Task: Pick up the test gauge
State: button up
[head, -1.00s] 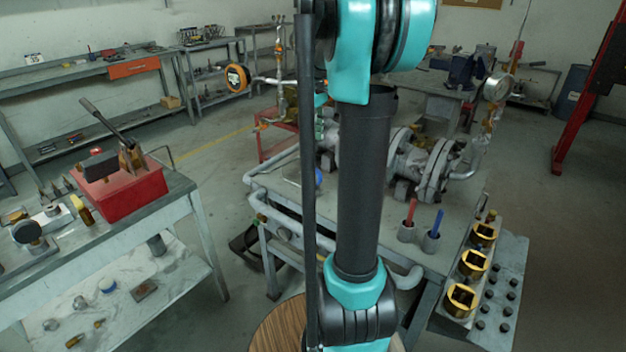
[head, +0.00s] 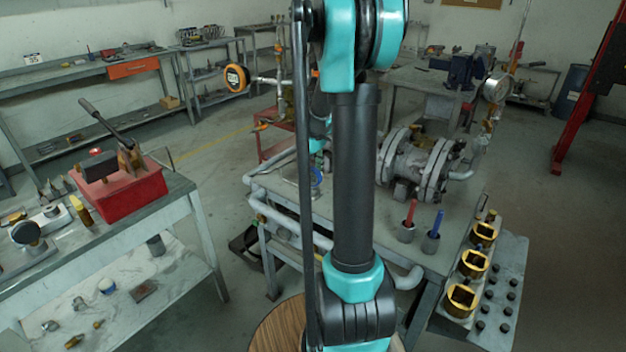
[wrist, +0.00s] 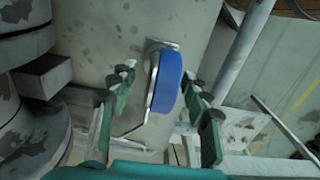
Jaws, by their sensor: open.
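A round blue-cased thing with a metal back or bracket, which I take for the test gauge (wrist: 168,80), stands edge-on on the grey bench in the wrist view. Its dial face is not visible. My gripper (wrist: 160,78) is open, with green fingers on either side of the blue case. I cannot tell whether either finger touches it. In the head view a bit of the blue gauge (head: 317,181) shows at the left end of the bench, mostly hidden by my gripper and arm.
A flanged valve (head: 415,160) lies on the same bench to the right. Cups with a red and a blue tool (head: 436,226) stand nearer the front. A side bench with a red bin (head: 120,190) is at left.

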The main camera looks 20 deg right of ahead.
jog(key=shift+f, duration=1.25)
grip_shut()
